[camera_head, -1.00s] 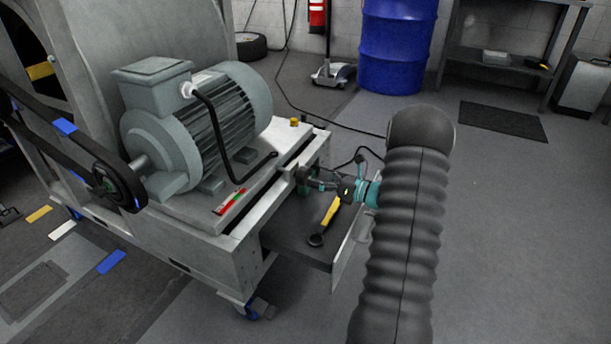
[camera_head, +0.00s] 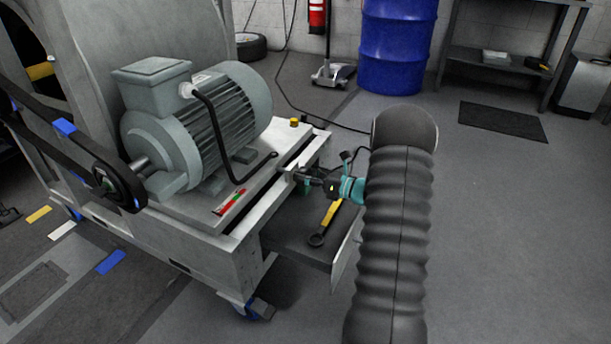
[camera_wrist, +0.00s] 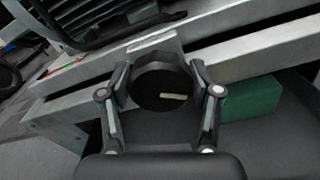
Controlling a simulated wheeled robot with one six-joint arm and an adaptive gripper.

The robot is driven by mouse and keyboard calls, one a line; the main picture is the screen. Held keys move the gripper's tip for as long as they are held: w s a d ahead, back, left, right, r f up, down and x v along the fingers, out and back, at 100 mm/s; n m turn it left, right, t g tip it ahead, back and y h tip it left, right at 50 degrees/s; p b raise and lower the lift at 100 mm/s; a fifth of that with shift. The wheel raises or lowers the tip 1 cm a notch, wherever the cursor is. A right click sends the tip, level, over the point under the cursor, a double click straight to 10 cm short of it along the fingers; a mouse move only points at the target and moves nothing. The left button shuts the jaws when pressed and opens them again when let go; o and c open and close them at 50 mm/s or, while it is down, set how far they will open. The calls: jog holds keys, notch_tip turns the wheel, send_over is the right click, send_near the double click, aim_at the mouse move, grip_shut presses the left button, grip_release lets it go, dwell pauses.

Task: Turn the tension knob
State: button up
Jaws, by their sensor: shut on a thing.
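The tension knob (camera_wrist: 158,82) is a black round knob with a pale bar mark on its face, on the front of the metal motor base. In the wrist view it sits between the two fingers of my gripper (camera_wrist: 160,100), which are shut on its sides. The pale mark lies nearly level, right of the knob's middle. In the head view my gripper (camera_head: 308,179) is at the right end of the motor base (camera_head: 262,200), and the knob is largely hidden by it.
A grey motor (camera_head: 205,115) with a belt pulley stands on the base. A green block (camera_wrist: 250,98) is right of the knob. A blue drum (camera_head: 395,45) stands behind.

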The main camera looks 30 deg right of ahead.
jog(key=shift+m, duration=0.3)
